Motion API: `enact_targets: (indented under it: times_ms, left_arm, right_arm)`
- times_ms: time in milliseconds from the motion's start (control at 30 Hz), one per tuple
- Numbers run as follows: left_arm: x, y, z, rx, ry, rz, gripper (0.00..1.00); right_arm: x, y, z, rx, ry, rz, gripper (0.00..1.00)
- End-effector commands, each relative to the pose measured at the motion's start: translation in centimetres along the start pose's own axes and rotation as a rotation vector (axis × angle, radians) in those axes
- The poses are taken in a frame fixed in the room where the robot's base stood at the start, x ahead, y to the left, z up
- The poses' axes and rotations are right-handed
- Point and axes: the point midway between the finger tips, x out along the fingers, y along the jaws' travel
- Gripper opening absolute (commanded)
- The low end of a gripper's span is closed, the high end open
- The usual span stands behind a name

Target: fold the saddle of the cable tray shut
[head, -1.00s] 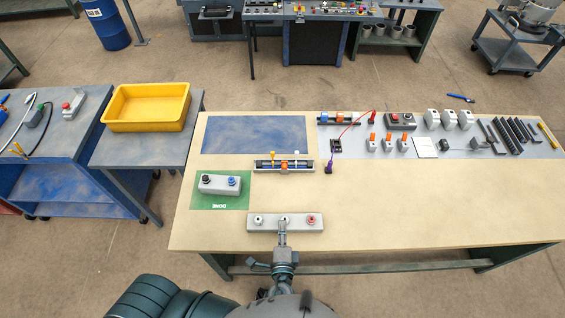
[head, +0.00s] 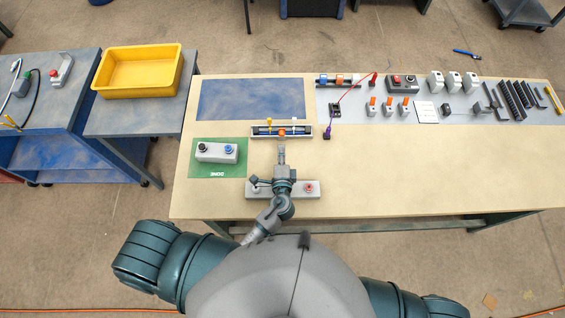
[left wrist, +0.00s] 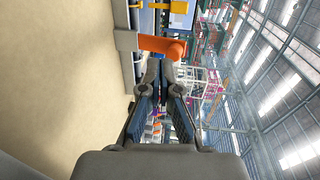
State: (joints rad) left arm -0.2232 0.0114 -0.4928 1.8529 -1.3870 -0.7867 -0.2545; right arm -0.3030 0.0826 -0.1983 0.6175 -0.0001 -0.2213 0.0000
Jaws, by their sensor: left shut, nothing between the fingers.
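The cable tray (head: 260,136) is a pale, narrow holder with dark and blue lengths inside, lying across the table just ahead of my left gripper. Its orange saddle (head: 282,133) sits near the middle. In the left wrist view the saddle (left wrist: 161,46) is an orange block standing out from the tray's side, just beyond my fingertips. My left gripper (head: 282,148) is shut and empty, its tips close in front of the saddle. It also shows in the left wrist view (left wrist: 159,72). I cannot tell whether the tips touch the saddle. My right gripper is out of view.
A grey box with two knobs (head: 217,152) stands on a green mat (head: 207,172) to the left. A grey box with buttons (head: 303,195) lies under my left arm. Small parts line a grey strip (head: 440,118) at back right. The table's right front is clear.

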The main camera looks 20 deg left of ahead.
Motion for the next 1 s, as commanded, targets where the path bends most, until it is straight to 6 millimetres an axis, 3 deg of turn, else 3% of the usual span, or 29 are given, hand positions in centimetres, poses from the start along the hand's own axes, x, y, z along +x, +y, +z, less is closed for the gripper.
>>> enact_targets:
  times_ms: [233, 1000]
  left_arm:
    - [2.5, -1.1, -0.1, 0.001, 0.001, -0.001, 0.0]
    - [4.0, -1.6, -0.4, 0.0, 0.001, -0.001, 0.0]
  right_arm:
    - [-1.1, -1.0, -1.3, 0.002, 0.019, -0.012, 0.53]
    - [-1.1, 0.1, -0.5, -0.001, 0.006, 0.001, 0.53]
